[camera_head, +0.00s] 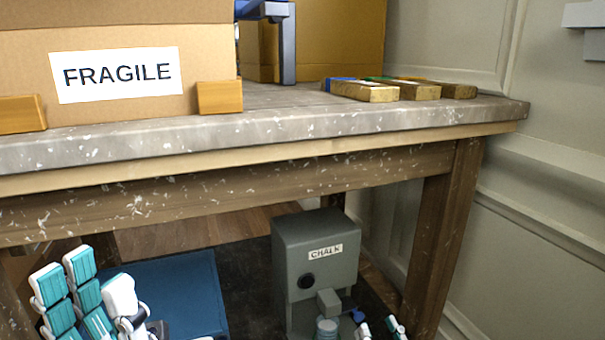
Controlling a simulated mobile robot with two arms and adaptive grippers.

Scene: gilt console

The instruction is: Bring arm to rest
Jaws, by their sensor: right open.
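My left gripper (85,293) shows at the lower left, with white and teal finger segments pointing up in front of the area under the table. The picture does not show clearly whether it is open or shut, and nothing is seen in it. My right gripper (379,329) shows only as two white and teal fingertips at the bottom edge, right of centre. Its tips are apart with nothing seen between them. The rest of both arms is mostly out of the picture.
A worn table (300,122) spans the view. On it stand a cardboard box (200,55) marked FRAGILE and several wooden blocks (411,91). Below are a grey CHALK machine (316,255) and a blue panel (175,290). A panelled wall (540,200) is at right.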

